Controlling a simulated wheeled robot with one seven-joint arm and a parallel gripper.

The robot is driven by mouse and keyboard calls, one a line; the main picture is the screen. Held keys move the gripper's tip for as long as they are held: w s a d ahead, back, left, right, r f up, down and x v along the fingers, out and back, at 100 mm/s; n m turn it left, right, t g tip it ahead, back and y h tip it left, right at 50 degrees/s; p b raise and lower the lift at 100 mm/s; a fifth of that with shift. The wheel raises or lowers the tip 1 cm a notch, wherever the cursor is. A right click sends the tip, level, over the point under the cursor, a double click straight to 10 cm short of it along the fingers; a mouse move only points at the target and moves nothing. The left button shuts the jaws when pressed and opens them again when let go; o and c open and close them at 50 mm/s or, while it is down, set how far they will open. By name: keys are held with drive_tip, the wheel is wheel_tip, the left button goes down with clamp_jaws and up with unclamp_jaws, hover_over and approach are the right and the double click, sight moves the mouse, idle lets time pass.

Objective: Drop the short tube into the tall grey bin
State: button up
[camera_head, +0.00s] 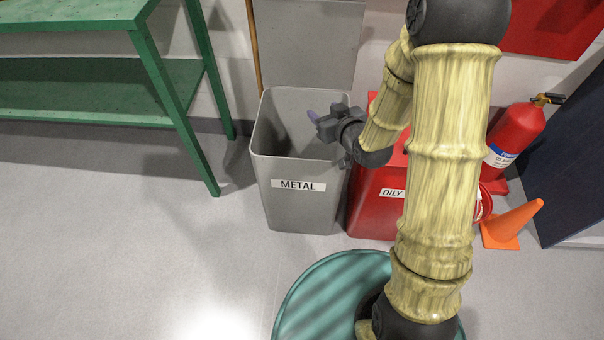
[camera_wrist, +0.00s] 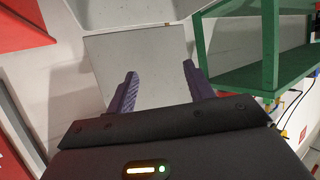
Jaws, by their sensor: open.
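The tall grey bin (camera_head: 300,200), labelled METAL, stands upright on the floor in the head view, its top open. My gripper (camera_head: 316,117) is over the right part of its mouth, pointing left. In the wrist view my gripper (camera_wrist: 160,70) has its two purple fingers apart with nothing between them. A pale grey surface lies beyond the fingers; I cannot tell if it is the bin. I cannot make out the short tube in either view. The lower inside of the bin is hidden.
A red bin (camera_head: 375,205) labelled OILY stands right of the grey one, partly behind my arm. A green shelf (camera_head: 95,100) is at left. A fire extinguisher (camera_head: 515,135) and an orange cone (camera_head: 510,223) are at right. The floor at front left is clear.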

drive_tip(key=shift+p+v, duration=0.75)
drive_tip(key=shift+p, duration=0.5)
drive_tip(key=p, duration=0.3)
drive_tip(key=shift+s+d+r, duration=0.2)
drive_tip(key=shift+s+r, duration=0.1)
drive_tip(key=shift+r, duration=0.05)
drive_tip(key=shift+f+p+v, duration=0.2)
drive_tip(key=shift+p+v, duration=1.95)
drive_tip(key=shift+p, duration=3.2)
drive_tip(key=shift+s, duration=0.1)
